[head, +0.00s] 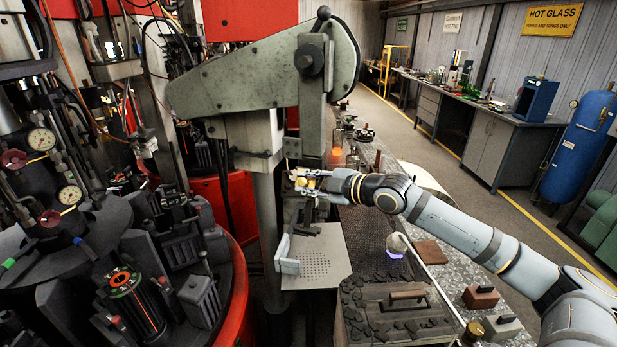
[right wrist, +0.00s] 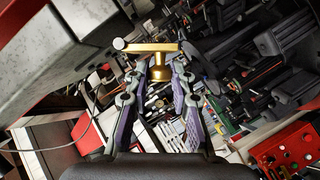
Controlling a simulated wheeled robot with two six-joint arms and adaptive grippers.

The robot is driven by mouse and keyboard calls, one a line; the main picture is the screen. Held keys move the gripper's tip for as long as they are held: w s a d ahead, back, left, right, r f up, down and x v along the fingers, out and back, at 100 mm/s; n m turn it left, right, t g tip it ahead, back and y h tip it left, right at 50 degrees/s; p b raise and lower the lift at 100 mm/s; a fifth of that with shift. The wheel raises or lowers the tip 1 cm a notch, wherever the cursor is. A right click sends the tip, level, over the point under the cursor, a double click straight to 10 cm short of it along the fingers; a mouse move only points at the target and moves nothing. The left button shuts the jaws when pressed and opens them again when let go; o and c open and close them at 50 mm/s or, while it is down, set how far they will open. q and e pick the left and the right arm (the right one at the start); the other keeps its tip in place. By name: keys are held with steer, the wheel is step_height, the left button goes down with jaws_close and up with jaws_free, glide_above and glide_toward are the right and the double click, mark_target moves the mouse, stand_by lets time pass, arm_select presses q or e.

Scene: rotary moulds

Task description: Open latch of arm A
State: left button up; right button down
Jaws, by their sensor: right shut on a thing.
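A big grey-green machine arm (head: 245,80) stands in the middle of the head view, with a vertical column (head: 312,120) hanging at its right end. I read no letter on it, so I cannot tell if it is arm A. My right gripper (head: 312,184) is below that column. In the right wrist view my right gripper (right wrist: 160,78) has its fingers closed around the stem of a brass T-shaped handle (right wrist: 153,46), which I take to be the latch. The bar of the handle sticks out beyond the fingertips. My left gripper is not in view.
A perforated metal plate (head: 316,265) lies below my right gripper. A dark block with a wooden handle (head: 407,295) is in front. A red-rimmed rotary machine (head: 238,300) with dark moulds crowds the left. A conveyor runs behind, with a glowing orange piece (head: 336,152). The aisle at right is free.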

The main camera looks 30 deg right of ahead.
mark_target(310, 187)
steer(key=shift+w+d+r+m+g+y+p, duration=0.25)
steer(key=shift+r+m+g+y+p, duration=0.5)
steer(key=shift+m, duration=0.6)
steer(key=shift+w+d+r+m+g+y+p, duration=0.2)
steer(key=shift+r+m+g+y+p, duration=0.4)
steer(key=shift+r+m+g, duration=0.55)
steer(key=shift+w+d+r+m+g+y+p, duration=0.25)
steer(key=shift+r+m+g+y+p, duration=0.4)
steer(key=shift+m, duration=0.85)
steer(key=shift+f, duration=0.15)
steer(key=c, duration=1.2)
jaws_free()
steer(key=shift+o, duration=0.2)
